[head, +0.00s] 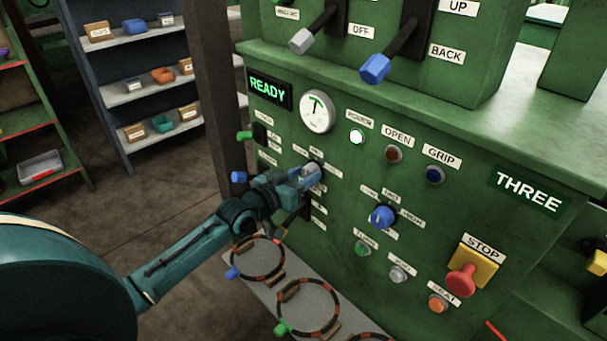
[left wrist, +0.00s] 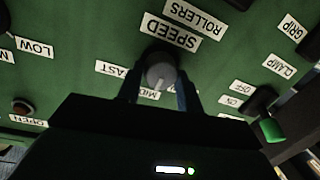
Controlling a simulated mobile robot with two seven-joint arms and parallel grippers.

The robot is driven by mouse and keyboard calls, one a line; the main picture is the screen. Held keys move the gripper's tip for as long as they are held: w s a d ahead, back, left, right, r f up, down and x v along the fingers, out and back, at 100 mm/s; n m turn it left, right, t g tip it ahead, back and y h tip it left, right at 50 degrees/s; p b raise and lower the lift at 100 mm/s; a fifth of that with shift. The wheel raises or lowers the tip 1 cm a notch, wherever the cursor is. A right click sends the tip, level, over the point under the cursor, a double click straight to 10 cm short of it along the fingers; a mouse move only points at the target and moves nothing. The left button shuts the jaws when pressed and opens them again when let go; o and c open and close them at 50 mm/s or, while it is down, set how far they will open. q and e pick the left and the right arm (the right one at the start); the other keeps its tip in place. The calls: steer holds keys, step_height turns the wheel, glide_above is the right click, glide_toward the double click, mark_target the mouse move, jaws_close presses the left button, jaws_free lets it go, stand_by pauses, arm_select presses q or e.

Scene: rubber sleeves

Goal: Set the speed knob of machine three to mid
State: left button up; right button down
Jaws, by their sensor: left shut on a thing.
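Machine three (head: 470,130) is a green cabinet with a THREE sign (head: 528,191). Its grey speed knob (head: 311,172) sits on the front panel, below the round gauge. My left gripper (head: 303,180) is shut on this knob. In the left wrist view the knob (left wrist: 160,72) is between the two fingers, and the SPEED label (left wrist: 172,36) appears upside down. The FAST label (left wrist: 118,70) and the partly covered MID label (left wrist: 149,94) are beside the knob. I cannot tell which label the knob points at. My right gripper is not in view.
A blue knob (head: 382,217) and a red STOP button (head: 461,281) are to the right on the panel. Two long levers (head: 375,68) stick out above. Shelves (head: 140,85) stand at the left.

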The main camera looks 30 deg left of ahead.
arm_select(q)
steer(key=o, duration=1)
steer(key=v, duration=1.3)
steer(key=shift+s, duration=0.1)
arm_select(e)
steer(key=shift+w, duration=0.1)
arm_select(q)
steer(key=shift+f, duration=0.1)
steer(key=s+d+f+g+p, duration=0.1)
steer(key=s+d+f+g, duration=0.1)
steer(key=s+d+f, duration=0.2)
steer(key=s+d+f+m+g+p, duration=0.1)
steer(key=s+d+f+g+p, duration=0.1)
steer(key=s+d+f, duration=0.2)
steer(key=s+d+f+g+y+p, duration=0.1)
steer(key=s+d+f, duration=0.4)
steer(key=d, duration=0.4)
steer(key=shift+s+f+m+g+p, duration=0.1)
steer(key=shift+s+m+g+p, duration=0.3)
steer(key=shift+s, duration=0.35)
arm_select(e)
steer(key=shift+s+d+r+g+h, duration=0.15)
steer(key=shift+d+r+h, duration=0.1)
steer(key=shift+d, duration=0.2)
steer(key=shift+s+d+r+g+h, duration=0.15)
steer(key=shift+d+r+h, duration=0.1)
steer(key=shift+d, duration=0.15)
